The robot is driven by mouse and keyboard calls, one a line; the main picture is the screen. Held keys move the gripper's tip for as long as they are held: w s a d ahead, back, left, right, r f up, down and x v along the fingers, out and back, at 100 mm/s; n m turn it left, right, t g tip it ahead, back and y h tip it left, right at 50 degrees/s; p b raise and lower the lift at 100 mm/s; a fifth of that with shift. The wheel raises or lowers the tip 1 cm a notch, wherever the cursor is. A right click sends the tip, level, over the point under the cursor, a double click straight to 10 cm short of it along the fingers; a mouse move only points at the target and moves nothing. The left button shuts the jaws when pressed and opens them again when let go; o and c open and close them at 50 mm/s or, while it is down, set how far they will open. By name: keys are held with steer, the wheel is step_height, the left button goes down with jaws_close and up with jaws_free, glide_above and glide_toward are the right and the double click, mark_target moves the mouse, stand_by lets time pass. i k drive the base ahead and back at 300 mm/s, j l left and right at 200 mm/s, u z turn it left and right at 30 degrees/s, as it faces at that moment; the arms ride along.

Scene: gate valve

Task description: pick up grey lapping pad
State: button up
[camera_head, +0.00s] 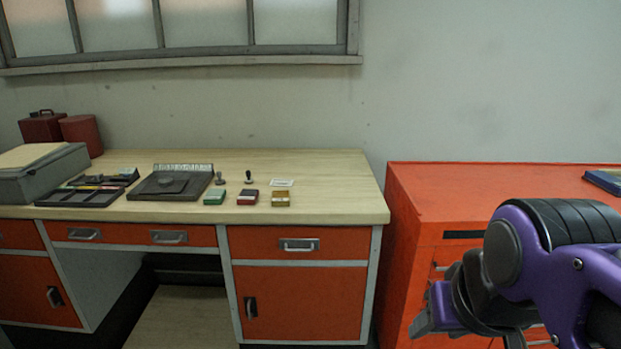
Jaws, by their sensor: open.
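On the wooden desk lies a dark grey square plate (145,189) with a low, rounded dark grey piece (173,184) on top. This piece may be the grey lapping pad, but it is too small to tell for sure. My gripper (432,318) is at the lower right, in front of the orange cabinet and well apart from the desk items. It is open, and no held object shows. Its fingers are partly hidden by its own body.
A dark divided tray (78,199) and grey case (40,178) are left. The desk's right end (345,195) is bare.

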mark_target(219, 181)
steer(key=i+j+u, duration=0.1)
steer(key=i+j, duration=1.2)
steer(key=i, duration=0.15)
